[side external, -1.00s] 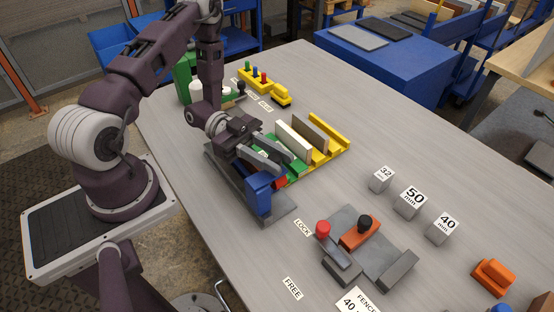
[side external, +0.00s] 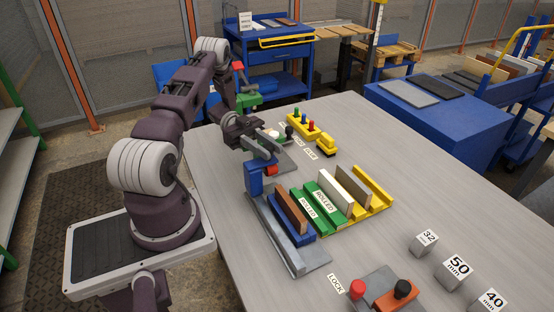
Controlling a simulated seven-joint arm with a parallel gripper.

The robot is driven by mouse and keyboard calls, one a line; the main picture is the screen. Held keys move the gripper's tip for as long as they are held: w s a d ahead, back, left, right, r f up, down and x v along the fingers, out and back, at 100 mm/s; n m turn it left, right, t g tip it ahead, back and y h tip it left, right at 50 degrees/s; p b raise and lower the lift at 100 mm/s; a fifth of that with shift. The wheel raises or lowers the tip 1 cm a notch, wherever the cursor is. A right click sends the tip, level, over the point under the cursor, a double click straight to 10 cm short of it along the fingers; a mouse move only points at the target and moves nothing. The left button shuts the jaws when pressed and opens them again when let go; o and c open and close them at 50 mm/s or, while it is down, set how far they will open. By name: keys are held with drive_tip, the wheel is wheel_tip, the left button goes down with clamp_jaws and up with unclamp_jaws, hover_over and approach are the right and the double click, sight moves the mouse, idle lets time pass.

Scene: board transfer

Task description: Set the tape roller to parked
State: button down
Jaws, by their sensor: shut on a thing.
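The tape roller (side external: 256,181) is a blue block with a red part on its right side. It stands at the far end of a long grey rail (side external: 284,243). My gripper (side external: 266,158) is above and behind it, with its fingers reaching down to its top, and is shut on it. The fingertips are partly hidden. Beside the rail, a brown board (side external: 291,209) stands in a blue holder (side external: 295,231). A green holder (side external: 318,217) carries labels; one reads "ROLLED" (side external: 325,202). I cannot read a parked mark.
A yellow rack (side external: 376,193) holds a white board (side external: 337,190) and a brown board (side external: 353,187). Red-knobbed (side external: 357,289) and black-knobbed (side external: 402,289) fixtures stand at the front. Weight-like cubes (side external: 425,243) line the right. Yellow peg block (side external: 303,128) is behind.

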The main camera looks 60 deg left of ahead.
drive_tip(key=shift+a, duration=0.45)
drive_tip(key=c, duration=1.1)
unclamp_jaws()
drive_tip(key=shift+c, duration=0.2)
drive_tip(key=v, duration=0.3)
wheel_tip(320, 180, up, 7)
